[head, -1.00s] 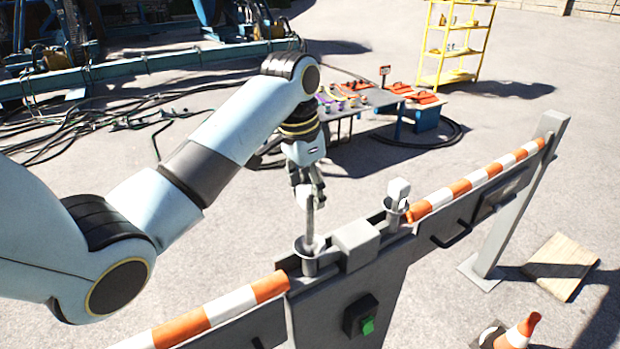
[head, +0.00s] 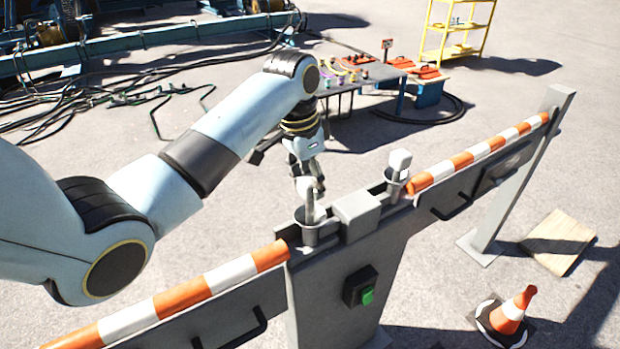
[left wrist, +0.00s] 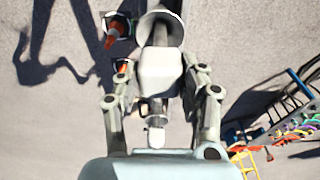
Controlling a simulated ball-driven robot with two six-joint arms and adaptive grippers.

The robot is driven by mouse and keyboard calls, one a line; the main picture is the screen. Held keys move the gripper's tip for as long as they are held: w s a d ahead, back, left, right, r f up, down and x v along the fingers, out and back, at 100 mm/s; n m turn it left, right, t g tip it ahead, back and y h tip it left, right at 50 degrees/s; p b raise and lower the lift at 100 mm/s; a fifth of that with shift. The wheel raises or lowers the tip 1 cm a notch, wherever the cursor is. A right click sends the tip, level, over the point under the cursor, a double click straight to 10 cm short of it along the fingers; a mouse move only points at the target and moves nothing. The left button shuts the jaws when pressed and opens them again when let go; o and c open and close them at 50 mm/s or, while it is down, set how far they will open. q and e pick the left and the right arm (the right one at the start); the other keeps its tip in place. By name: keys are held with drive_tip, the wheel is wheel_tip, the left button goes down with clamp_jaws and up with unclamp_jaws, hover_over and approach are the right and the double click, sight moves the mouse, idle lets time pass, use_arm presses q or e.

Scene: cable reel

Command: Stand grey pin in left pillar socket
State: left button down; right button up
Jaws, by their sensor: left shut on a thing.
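My left gripper (head: 311,184) is shut on the grey pin (head: 310,210), just above the left pillar socket (head: 309,236). The pin looks upright, with its lower end inside the socket's cup; how deep it sits is hidden. In the left wrist view, the gripper's fingers (left wrist: 158,72) close around the pin's pale block-shaped head (left wrist: 160,68). Its shaft runs into the round socket cup (left wrist: 174,14). My right gripper is in neither current view.
A second pin with a square head (head: 399,161) stands in the right pillar socket (head: 395,184). A grey box (head: 357,212) lies between the sockets. Striped barrier arms (head: 480,155) extend on both sides. A traffic cone (head: 508,315) stands at lower right.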

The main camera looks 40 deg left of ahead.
use_arm(q)
drive_tip(key=c, duration=0.7)
unclamp_jaws()
drive_tip(key=shift+r, duration=0.15)
drive_tip(key=r, duration=0.4)
drive_tip(key=s+r, duration=0.1)
drive_tip(key=r, duration=0.2)
drive_tip(key=shift+a+r, duration=0.1)
drive_tip(key=shift+a, duration=0.1)
